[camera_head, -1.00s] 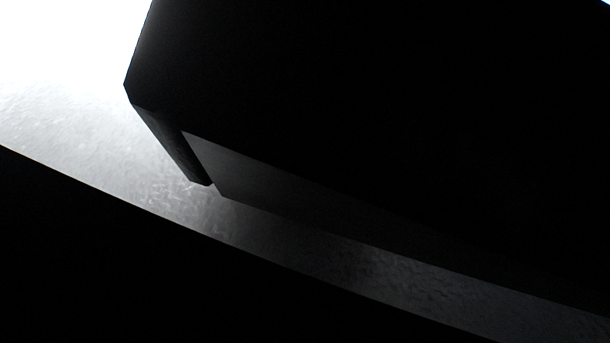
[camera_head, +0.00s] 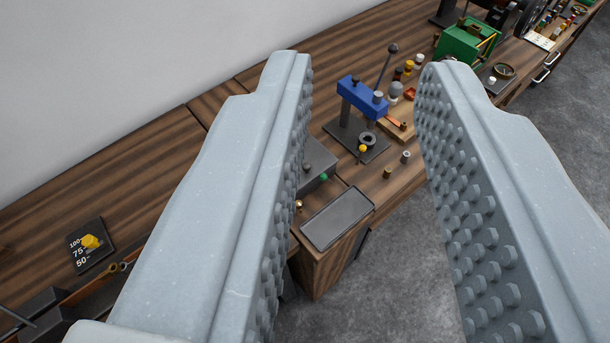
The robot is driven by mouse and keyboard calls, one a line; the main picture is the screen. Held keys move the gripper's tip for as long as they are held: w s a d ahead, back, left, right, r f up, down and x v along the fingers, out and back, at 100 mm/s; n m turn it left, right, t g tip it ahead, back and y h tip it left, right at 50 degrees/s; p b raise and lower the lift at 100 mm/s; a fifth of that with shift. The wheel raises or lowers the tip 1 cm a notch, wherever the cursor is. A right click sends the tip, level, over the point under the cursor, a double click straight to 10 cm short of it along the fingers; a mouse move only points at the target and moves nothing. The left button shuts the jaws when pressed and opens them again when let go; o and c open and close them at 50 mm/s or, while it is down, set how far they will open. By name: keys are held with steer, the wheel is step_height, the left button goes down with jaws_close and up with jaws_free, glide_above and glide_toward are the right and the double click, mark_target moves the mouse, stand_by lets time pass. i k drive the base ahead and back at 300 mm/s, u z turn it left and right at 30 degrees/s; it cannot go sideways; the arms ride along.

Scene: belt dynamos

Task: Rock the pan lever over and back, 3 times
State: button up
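My gripper (camera_head: 365,78) is open. Its two grey studded fingers stand wide apart in the foreground with nothing between them, and the bench lies beyond. I cannot tell for sure which part is the pan lever. A grey box (camera_head: 316,160) with a small green knob (camera_head: 323,177) sits behind a shallow grey tray (camera_head: 337,217) on the bench. The left finger hides part of the box. My gripper appears apart from all of these.
A wooden bench (camera_head: 150,150) runs along a pale wall (camera_head: 120,70). A black plate (camera_head: 84,254) marked 100, 75, 50 with a yellow knob (camera_head: 91,241) lies at left. Green machinery (camera_head: 466,40) and small parts stand at far right. Grey floor (camera_head: 400,270) is clear in front.

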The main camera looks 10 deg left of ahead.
mark_target(323, 177)
steer(key=u, duration=0.05)
steer(key=i, duration=1)
steer(key=z, duration=0.05)
